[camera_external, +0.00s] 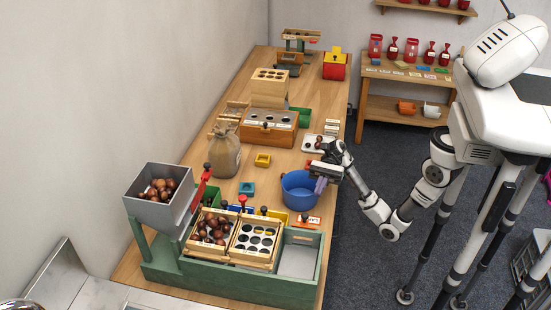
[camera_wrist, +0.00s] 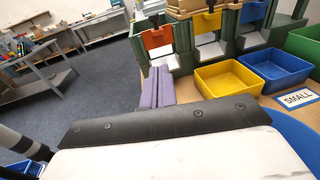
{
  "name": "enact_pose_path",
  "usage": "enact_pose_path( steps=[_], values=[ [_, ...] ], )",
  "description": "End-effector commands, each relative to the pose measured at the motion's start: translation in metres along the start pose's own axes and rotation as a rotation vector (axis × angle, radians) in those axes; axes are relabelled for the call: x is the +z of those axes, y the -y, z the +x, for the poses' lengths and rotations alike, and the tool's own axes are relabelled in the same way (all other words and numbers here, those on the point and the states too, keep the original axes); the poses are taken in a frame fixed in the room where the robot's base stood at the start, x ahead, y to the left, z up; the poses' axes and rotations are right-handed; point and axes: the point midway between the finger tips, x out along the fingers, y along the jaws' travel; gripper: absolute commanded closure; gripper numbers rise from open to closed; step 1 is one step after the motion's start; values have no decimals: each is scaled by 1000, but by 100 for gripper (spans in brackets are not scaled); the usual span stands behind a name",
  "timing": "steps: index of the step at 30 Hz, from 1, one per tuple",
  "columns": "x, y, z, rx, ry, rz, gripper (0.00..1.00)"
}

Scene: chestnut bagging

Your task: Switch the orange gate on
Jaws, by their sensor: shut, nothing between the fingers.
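The orange gate (camera_wrist: 157,38) is an upright orange panel in a green frame, with a dark knob at its top and a white chute below, in the wrist view. In the external view an orange patch at the right end of the green stand (camera_external: 312,268) appears to be this gate (camera_external: 306,220). My gripper (camera_external: 320,186) is beside the right rim of the blue bowl (camera_external: 299,190). Its purple fingers (camera_wrist: 159,86) are together and empty, pointing toward the orange gate's lower part. A gap to the gate seems to remain; its size is hard to judge.
A chestnut hopper (camera_external: 150,201) and crates stand on the green stand.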

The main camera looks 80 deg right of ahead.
Motion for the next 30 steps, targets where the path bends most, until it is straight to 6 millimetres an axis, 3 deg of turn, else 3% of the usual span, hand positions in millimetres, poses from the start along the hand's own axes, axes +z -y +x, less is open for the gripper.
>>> enact_pose_path(
  steps=[14, 15, 21, 30],
  values=[
    [5, -2, 96, 8, 4, 2, 100],
    [12, -2, 100, 6, 3, -1, 100],
    [28, -1, 117, 4, 3, -1, 100],
    [30, -1, 122, 3, 4, 0, 100]
  ],
)
